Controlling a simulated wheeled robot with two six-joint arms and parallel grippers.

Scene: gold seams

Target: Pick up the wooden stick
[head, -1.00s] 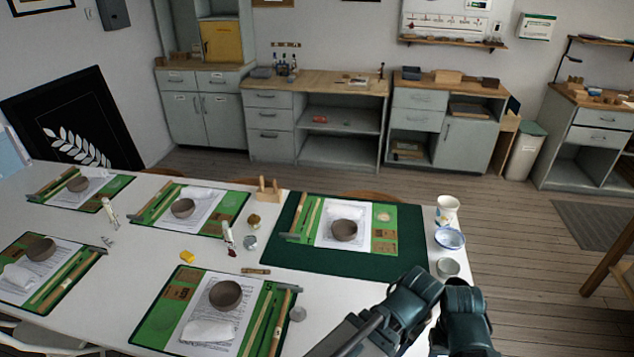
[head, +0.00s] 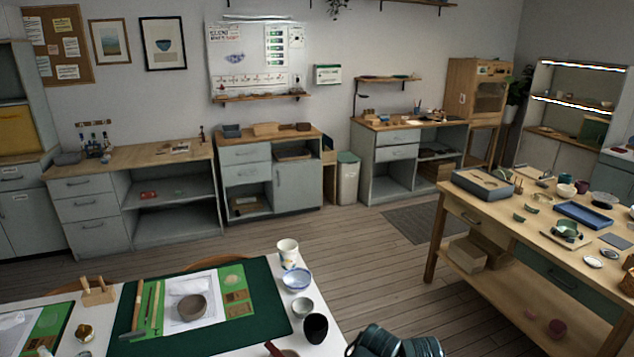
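Thin wooden sticks (head: 152,311) lie side by side on the left part of the green placemat (head: 238,309), beside a brown bowl (head: 192,307). I cannot tell which of these is the wooden stick of the task. Nothing holds them. Only teal parts of my arms show at the bottom edge, right of the white table. Neither gripper's fingers are in view.
On the table's right end stand a patterned cup (head: 288,254), a blue-rimmed bowl (head: 297,279), a small pale bowl (head: 302,306) and a dark cup (head: 316,328). A crowded wooden workbench (head: 530,228) stands at the right. Open floor (head: 385,262) lies between.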

